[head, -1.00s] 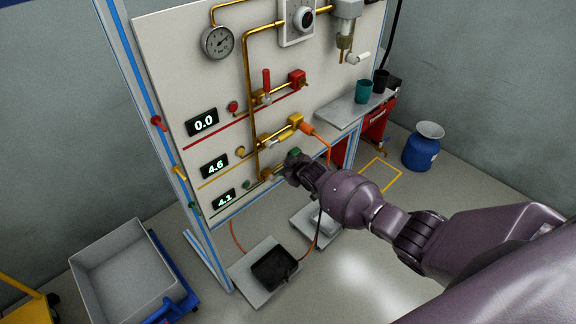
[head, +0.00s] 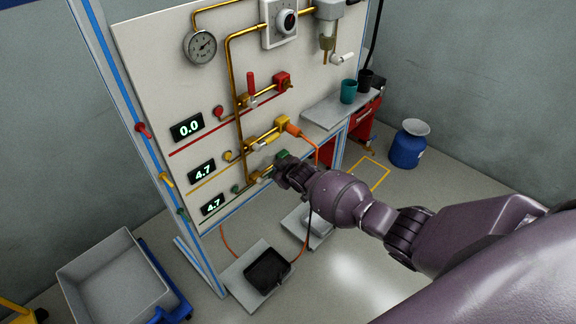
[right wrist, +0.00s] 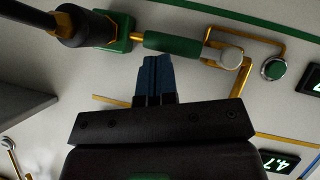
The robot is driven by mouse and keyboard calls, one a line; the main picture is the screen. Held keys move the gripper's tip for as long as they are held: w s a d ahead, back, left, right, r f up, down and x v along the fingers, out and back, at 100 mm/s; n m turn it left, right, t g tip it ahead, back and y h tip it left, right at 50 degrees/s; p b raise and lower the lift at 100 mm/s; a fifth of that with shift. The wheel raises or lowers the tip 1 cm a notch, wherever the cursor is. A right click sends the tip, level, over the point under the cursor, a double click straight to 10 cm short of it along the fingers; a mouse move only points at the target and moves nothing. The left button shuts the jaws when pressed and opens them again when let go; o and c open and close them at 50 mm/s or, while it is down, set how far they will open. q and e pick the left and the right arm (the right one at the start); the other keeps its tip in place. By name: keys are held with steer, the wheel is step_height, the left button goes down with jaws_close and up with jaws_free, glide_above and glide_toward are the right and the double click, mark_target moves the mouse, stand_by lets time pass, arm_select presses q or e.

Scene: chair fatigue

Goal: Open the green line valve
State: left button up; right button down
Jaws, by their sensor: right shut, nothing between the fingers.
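The green line valve is lowest on the panel. In the right wrist view its green handle (right wrist: 172,44) lies along the pipe line, between its pale pivot (right wrist: 228,58) and a green block (right wrist: 118,32). In the head view my right gripper (head: 284,172) is at this valve, covering most of the handle; the green block (head: 281,156) shows just behind it. In the right wrist view the gripper's blue fingers (right wrist: 155,78) are shut and empty, with tips right beside the handle; I cannot tell whether they touch. The green line display (head: 212,205) reads 4.7. My left gripper is out of view.
Above are the yellow valve (head: 266,143), its handle along the pipe, and the red valve (head: 252,87), its handle sticking up. An orange hose (head: 302,134) hangs close to my right gripper. A shelf (head: 325,111) with cups juts out at right. A black tray (head: 268,270) stands below.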

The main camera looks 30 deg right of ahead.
arm_select(q)
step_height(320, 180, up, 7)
steer(key=p, duration=0.5)
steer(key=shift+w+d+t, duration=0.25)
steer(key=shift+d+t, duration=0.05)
arm_select(e)
steer(key=s+d+r, duration=0.3)
steer(key=s+r, duration=0.5)
steer(key=r, duration=0.1)
steer(key=shift+s+r, duration=0.2)
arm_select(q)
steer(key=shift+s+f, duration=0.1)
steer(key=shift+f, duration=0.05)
arm_select(e)
steer(key=s+a+r+t+y, duration=0.1)
steer(key=s+a+r+t, duration=0.1)
steer(key=s+a+r, duration=0.4)
steer(key=s+d+f+m+g+h, duration=0.1)
steer(key=s+f+m, duration=0.1)
steer(key=s, duration=1)
steer(key=s+d+f+m+g+h, duration=0.1)
steer(key=s+f, duration=0.4)
steer(key=s, duration=0.8)
steer(key=shift+d+m+h, duration=0.3)
steer(key=shift+d+m, duration=0.15)
steer(key=shift+m, duration=0.65)
steer(key=shift+f, duration=0.1)
